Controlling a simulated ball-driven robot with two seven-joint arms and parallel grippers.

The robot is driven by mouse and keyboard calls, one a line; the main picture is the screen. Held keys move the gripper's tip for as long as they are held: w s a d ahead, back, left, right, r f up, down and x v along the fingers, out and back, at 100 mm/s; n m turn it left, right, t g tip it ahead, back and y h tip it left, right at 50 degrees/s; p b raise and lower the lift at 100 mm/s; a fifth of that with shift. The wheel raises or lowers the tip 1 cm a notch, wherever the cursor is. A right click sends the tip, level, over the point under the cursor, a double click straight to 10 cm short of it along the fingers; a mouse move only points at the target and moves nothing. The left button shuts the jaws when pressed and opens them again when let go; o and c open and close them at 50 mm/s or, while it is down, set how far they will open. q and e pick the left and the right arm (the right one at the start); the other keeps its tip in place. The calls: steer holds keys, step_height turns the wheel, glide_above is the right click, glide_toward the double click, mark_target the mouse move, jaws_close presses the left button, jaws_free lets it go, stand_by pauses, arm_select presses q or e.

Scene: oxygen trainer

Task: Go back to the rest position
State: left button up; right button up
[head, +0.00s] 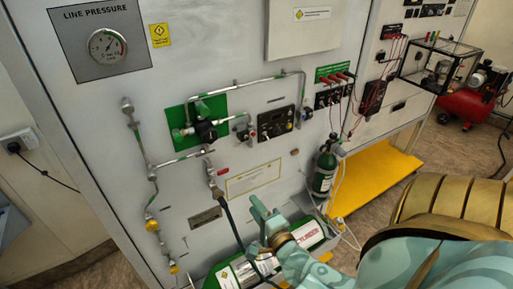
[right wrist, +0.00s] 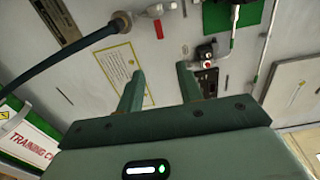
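My right arm comes in from the lower right of the head view, with a gold-and-dark upper part and a pale teal forearm. Its right gripper (head: 262,208) is in front of the lower part of the grey training panel (head: 105,180), near the green cylinder (head: 309,232). In the right wrist view the right gripper (right wrist: 161,72) has its two fingers apart with nothing between them. The panel shows behind the fingers, with a yellow-framed label and a red tag. My left gripper is in neither view.
A dark hose (head: 232,222) hangs from the panel close to the right gripper. A small dark-green bottle (head: 324,170) stands right of it, above a yellow base (head: 375,178). A glass case (head: 438,66) and a red compressor (head: 465,104) are at the far right. Brown floor (head: 440,150) lies open there.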

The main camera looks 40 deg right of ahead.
stand_by(0.3)
steer(key=s+a+f+n+g+y+b, duration=0.1)
steer(key=s+f+n+g+b, duration=0.25)
steer(key=f, duration=0.65)
steer(key=s+a+f+n+g+y+p, duration=0.15)
steer(key=s+f+n, duration=0.25)
steer(key=f+n, duration=0.45)
steer(key=s+a+f+n+g+y+b, duration=0.2)
steer(key=s+f+n+g+b, duration=0.15)
steer(key=f, duration=0.75)
steer(key=s+a+f+n+g+b, duration=0.2)
steer(key=s+f+n+g+b, duration=0.2)
steer(key=s+f, duration=0.8)
steer(key=s+a+f+n+g+b, duration=0.3)
steer(key=s+f+b, duration=0.5)
steer(key=s+f, duration=0.4)
steer(key=shift+s+a+f+n+g, duration=0.25)
steer(key=shift+f+n+g, duration=0.4)
steer(key=shift+f+n, duration=0.7)
steer(key=shift+d+f+m+h, duration=0.1)
steer(key=shift+f+m+h, duration=0.15)
steer(key=shift+m, duration=0.05)
